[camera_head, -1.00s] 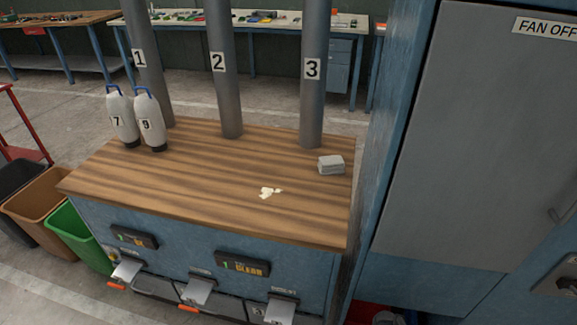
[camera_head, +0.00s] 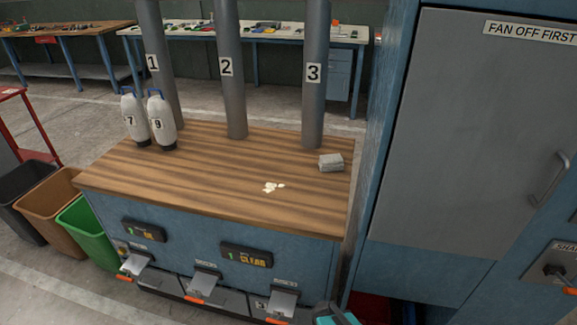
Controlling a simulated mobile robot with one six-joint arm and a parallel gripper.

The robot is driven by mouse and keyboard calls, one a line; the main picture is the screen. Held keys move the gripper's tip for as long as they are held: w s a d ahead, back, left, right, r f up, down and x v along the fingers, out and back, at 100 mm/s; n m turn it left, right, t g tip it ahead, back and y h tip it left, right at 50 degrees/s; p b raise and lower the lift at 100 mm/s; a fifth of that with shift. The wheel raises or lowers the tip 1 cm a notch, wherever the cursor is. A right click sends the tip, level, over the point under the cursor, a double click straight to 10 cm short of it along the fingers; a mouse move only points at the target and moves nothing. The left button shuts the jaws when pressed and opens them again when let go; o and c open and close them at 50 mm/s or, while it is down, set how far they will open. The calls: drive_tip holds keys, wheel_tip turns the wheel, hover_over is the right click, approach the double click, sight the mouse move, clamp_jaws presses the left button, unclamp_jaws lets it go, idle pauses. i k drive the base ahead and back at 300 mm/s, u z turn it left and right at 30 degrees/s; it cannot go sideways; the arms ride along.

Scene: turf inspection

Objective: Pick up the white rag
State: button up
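A folded, pale grey-white cloth-like block (camera_head: 331,162) lies at the right end of the wooden bench top (camera_head: 190,178), in front of pipe 3; it looks like the white rag. A small patch of cream-white pieces (camera_head: 273,187) lies flat on the wood to its front left. A teal and dark part (camera_head: 335,315) pokes in at the bottom edge and seems to be the end of my arm, well below and apart from the cloth. Its fingers are not shown clearly, so their opening cannot be told.
Pipes 1 (camera_head: 160,70), 2 (camera_head: 229,70) and 3 (camera_head: 314,75) rise along the bench's back. Bottles 7 (camera_head: 134,122) and 9 (camera_head: 162,122) stand at back left. A tall blue-grey cabinet (camera_head: 480,150) flanks the right. Bins, including a green one (camera_head: 85,230), stand at left.

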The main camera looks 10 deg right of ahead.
sight(329, 162)
drive_tip(key=k, duration=0.25)
drive_tip(key=u, duration=1.6)
drive_tip(key=k, duration=0.65)
drive_tip(key=z, duration=0.4)
drive_tip(key=i, duration=1.65)
drive_tip(key=u, duration=0.35)
